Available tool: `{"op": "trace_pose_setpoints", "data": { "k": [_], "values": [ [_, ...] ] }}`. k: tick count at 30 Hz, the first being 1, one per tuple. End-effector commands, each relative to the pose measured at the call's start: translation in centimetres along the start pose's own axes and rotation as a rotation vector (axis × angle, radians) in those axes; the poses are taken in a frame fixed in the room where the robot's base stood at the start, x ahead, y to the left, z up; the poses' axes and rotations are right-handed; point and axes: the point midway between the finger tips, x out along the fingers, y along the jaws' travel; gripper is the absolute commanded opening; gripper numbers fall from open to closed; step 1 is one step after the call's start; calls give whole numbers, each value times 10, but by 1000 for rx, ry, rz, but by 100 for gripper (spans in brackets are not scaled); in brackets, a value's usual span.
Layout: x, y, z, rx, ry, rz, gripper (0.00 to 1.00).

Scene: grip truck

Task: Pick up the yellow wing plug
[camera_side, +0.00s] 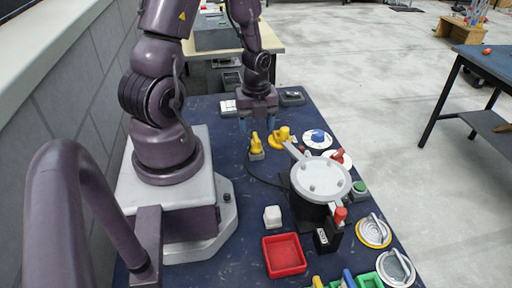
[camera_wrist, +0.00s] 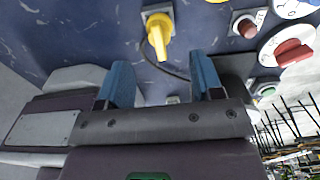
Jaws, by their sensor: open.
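Two yellow pieces stand on the blue table under my gripper in the side view. One is a yellow upright handle (camera_side: 256,143) on a small pale block; it also shows in the wrist view (camera_wrist: 158,38), ahead of and between my fingers. The other is a yellow knob on a round yellow base (camera_side: 281,137), just to its right; I cannot tell for sure which is the wing plug. My gripper (camera_side: 256,124) is open and empty above them, its blue fingers spread apart, also in the wrist view (camera_wrist: 162,78). It touches neither piece visibly.
A dark drum with a pale round lid (camera_side: 320,178) stands right of my base. A red tray (camera_side: 284,255), a white block (camera_side: 272,216) and a blue-knobbed dial (camera_side: 318,138) are on the table. A dark cable runs near the yellow handle.

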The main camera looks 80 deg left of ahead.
Motion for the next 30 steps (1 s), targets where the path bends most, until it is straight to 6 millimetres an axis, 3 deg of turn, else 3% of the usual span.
{"op": "trace_pose_setpoints", "data": {
  "k": [7, 18, 27, 30],
  "values": [
    [14, 0, 0, 0, 0, 2, 60],
    [57, 0, 3, 0, 0, 2, 60],
    [61, 0, 3, -1, -2, 1, 60],
    [61, 0, 3, -1, -2, 1, 40]
  ]
}}
